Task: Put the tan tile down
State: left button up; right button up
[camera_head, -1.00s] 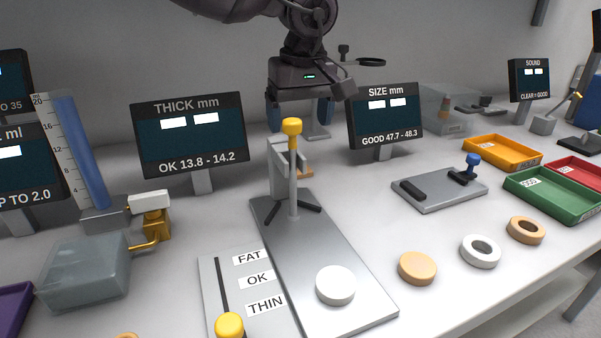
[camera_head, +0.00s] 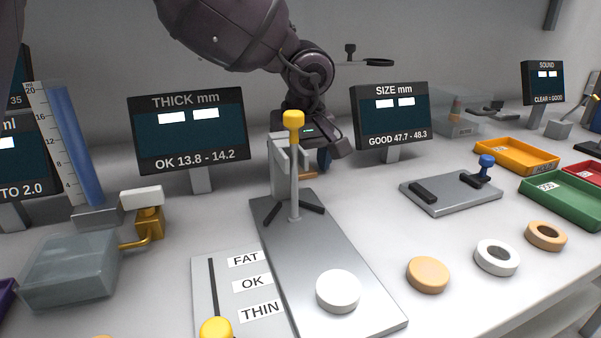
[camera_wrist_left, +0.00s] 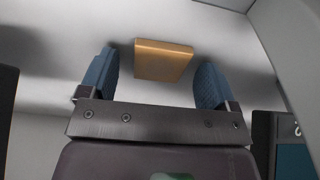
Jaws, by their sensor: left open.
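The tan tile (camera_wrist_left: 163,60) is a small square-edged block in the left wrist view, lying between the blue fingers of my left gripper (camera_wrist_left: 155,82). Bare space shows on its left side; its right edge is close to the right finger, and I cannot tell if they touch. In the head view, a small part of the tan tile (camera_head: 308,174) shows low behind the grey gauge post. My left gripper (camera_head: 318,162) is there behind the post, open and low over the table, one blue finger partly visible. My right gripper is not in view.
The yellow-topped gauge (camera_head: 294,165) stands between the camera and my left gripper. The THICK display (camera_head: 190,135) and SIZE display (camera_head: 392,120) flank it. A white disc (camera_head: 338,289) lies on the gauge plate; a tan disc (camera_head: 428,274) and white ring (camera_head: 497,257) lie right.

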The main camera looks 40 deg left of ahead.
pick_arm(q)
jog(key=c, duration=1.1)
